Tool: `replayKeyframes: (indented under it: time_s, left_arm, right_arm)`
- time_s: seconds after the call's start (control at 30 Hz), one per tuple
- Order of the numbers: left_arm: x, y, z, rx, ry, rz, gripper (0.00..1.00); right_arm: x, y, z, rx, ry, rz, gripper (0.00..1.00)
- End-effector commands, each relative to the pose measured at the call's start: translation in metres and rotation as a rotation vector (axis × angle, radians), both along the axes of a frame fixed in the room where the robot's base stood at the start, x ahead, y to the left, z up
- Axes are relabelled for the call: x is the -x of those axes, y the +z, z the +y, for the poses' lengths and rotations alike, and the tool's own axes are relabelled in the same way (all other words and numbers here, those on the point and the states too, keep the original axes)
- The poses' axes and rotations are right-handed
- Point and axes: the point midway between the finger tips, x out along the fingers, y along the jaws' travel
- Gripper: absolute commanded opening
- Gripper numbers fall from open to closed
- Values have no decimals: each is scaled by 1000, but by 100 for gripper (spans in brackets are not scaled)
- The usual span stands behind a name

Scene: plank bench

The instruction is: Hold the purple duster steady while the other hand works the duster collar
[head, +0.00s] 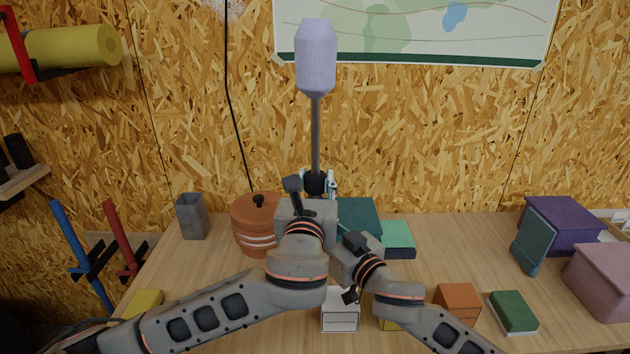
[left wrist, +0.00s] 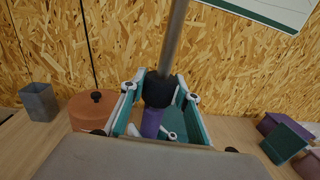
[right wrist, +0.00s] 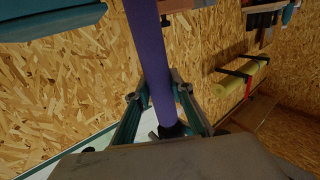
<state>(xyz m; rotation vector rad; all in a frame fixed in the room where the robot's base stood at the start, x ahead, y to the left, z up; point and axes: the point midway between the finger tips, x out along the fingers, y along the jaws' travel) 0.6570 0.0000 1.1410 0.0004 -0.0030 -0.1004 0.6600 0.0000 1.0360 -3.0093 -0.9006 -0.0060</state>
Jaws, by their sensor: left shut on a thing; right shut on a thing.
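The purple duster stands upright, its pale purple head (head: 316,60) high in front of the wall on a grey pole (head: 315,130). The black duster collar (head: 315,180) sits at the pole's lower end. My left gripper (left wrist: 160,84) is shut on the collar (left wrist: 158,92), with a finger on either side. Below the collar, a short piece of purple handle (left wrist: 151,123) shows. In the right wrist view, my right gripper (right wrist: 158,88) is shut on the long purple handle (right wrist: 150,50), near a black part (right wrist: 176,130). In the head view, my arms hide the handle and right gripper.
A terracotta pot (head: 253,236) and grey cup (head: 192,216) stand left on the wooden bench (head: 440,250). Teal boxes (head: 398,239) lie behind my wrists. A white box (head: 340,318), orange box (head: 457,300) and green book (head: 513,312) are in front. Purple and pink boxes (head: 603,282) stand right.

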Motion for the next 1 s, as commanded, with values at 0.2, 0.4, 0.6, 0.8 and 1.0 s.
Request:
replayKeyframes:
  time_s: [0.2,0.4,0.6,0.8,1.0]
  left_arm:
    - [0,-1,-2,7,149,4,9]
    - [0,-1,0,4,228,2,9]
    - [1,0,0,4,239,0,9]
    - [1,0,0,3,238,0,41]
    - [1,0,0,3,237,1,49]
  right_arm:
    - [1,-12,0,11,-1,17,0]
    - [1,-12,0,11,-1,17,0]
    - [1,-12,0,10,-1,17,0]
    - [1,-12,0,10,-1,17,0]
    - [1,-12,0,10,-1,17,0]
